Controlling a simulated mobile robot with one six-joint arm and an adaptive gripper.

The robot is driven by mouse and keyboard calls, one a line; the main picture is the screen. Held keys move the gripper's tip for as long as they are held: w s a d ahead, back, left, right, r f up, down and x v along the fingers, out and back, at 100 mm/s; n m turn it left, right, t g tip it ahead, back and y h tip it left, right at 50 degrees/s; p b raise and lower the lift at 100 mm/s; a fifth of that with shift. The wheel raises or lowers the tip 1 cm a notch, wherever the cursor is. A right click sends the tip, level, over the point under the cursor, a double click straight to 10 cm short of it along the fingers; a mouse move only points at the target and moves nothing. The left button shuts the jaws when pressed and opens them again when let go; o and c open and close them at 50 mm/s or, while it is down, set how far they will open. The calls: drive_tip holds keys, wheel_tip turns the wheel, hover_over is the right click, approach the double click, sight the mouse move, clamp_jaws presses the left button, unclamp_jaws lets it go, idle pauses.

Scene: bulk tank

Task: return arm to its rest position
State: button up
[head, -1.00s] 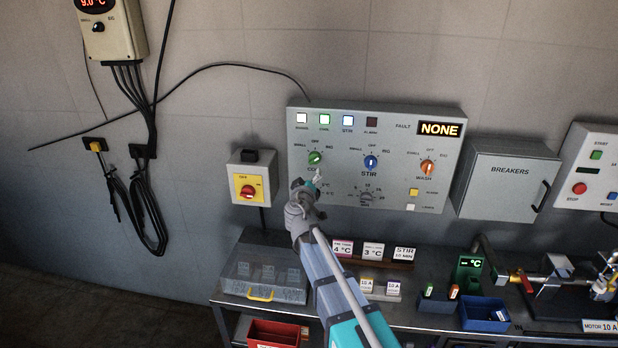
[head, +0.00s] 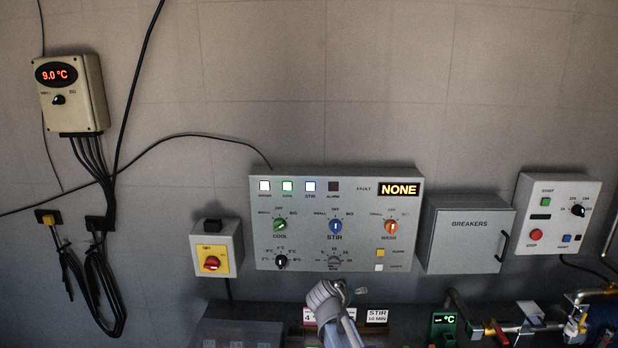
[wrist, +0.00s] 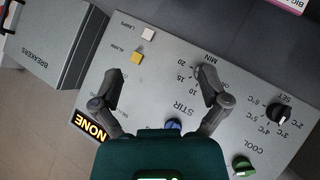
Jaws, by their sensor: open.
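My gripper (head: 345,290) is low in the middle of the head view, in front of the lower edge of the control panel (head: 300,250). In the wrist view my gripper (wrist: 160,95) has its two fingers spread apart with nothing between them. The panel (wrist: 160,75) fills much of that view, turned upside down, with the fingers over its face. The blue STIR knob (head: 335,227) shows partly behind the gripper's body in the wrist view. The green COOL knob (head: 280,225) and the black set knob (head: 281,261) are clear of the gripper.
A grey BREAKERS box (head: 465,235) is right of the panel, with a start/stop box (head: 557,223) beyond it. A yellow and red switch (head: 212,262) is at left. A thermometer box (head: 72,95) reads 9.0 °C. Cards and pipework stand along the bench below.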

drive_tip(key=s+d+f+g+y, duration=0.2)
drive_tip(key=s+f+g+y, duration=0.1)
drive_tip(key=s, duration=0.7)
drive_tip(key=s+d+f+g+y, duration=0.2)
drive_tip(key=s+f+g, duration=0.3)
drive_tip(key=s, duration=0.5)
drive_tip(key=shift+s+d+g+y, duration=0.2)
drive_tip(key=shift+d+g+y, duration=0.1)
drive_tip(key=shift+g+y, duration=0.35)
